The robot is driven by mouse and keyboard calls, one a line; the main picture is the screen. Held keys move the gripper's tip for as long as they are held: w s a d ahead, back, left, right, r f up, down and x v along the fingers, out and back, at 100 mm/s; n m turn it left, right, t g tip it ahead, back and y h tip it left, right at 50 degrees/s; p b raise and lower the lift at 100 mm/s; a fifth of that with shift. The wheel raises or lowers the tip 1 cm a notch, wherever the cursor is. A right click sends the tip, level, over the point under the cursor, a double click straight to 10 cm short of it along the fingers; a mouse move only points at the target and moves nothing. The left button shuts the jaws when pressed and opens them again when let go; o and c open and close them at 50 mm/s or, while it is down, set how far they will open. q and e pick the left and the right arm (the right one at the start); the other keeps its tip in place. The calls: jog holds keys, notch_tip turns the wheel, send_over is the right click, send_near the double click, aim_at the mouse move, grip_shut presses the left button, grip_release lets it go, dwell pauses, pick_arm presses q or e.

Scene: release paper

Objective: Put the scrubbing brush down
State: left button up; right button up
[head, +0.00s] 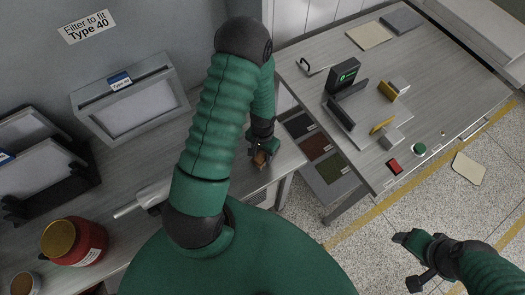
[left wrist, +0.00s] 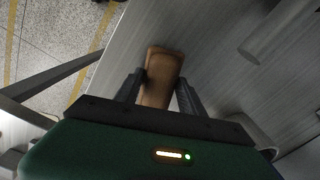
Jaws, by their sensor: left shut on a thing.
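The scrubbing brush (left wrist: 160,75), a brown wooden block, is between the two fingers of my left gripper (left wrist: 160,88) in the left wrist view. In the head view the left gripper (head: 261,152) is over the right end of the grey desk, and the brown brush (head: 262,160) shows at its fingertips. The gripper is shut on the brush. I cannot tell whether the brush touches the desk surface. My right gripper (head: 408,262) is at the lower right over the floor, its fingers apart and empty.
The desk (head: 125,195) holds a grey framed box (head: 135,100) and a red jar (head: 75,242). Dark, red and green bins (head: 318,146) lie between it and a second table (head: 310,95) with books and blocks. A pale sheet (head: 469,168) lies on the floor.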

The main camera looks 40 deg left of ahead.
pick_arm(q)
jog(key=o, duration=1.5)
